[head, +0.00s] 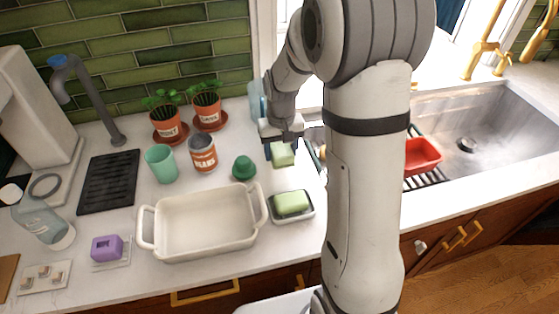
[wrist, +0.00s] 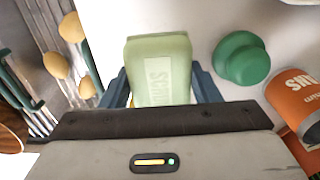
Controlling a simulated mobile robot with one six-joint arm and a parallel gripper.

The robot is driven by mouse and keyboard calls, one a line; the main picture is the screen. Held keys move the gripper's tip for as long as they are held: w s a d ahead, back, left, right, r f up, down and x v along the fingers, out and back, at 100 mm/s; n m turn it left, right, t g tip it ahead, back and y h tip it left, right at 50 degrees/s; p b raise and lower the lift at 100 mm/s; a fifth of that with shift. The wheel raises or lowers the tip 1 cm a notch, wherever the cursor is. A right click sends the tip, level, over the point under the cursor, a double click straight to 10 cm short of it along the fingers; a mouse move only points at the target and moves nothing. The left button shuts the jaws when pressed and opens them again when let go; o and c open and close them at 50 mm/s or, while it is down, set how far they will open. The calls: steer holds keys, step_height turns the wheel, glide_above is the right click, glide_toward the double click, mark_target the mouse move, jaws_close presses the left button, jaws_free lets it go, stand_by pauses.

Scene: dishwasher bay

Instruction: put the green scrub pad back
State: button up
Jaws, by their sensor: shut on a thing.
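My gripper (head: 283,148) is shut on a pale green scrub pad (head: 283,158), above the counter and left of the sink. In the wrist view, the pad (wrist: 160,68) sits between the two dark blue fingers, with raised lettering, partly hidden by the wrist housing, on its face.
A dark green domed thing (head: 244,168) stands left of my gripper, near an orange can (head: 203,153). A white baking dish (head: 180,250) fills the front counter. A purple block (head: 107,248) sits farther left. A red tub (head: 423,156) is at the sink.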

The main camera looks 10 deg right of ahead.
steer(key=shift+s+f, duration=0.1)
steer(key=shift+f, duration=2.3)
steer(key=shift+f, duration=0.2)
steer(key=o, duration=1)
steer(key=shift+c, duration=0.2)
steer(key=shift+r, duration=0.2)
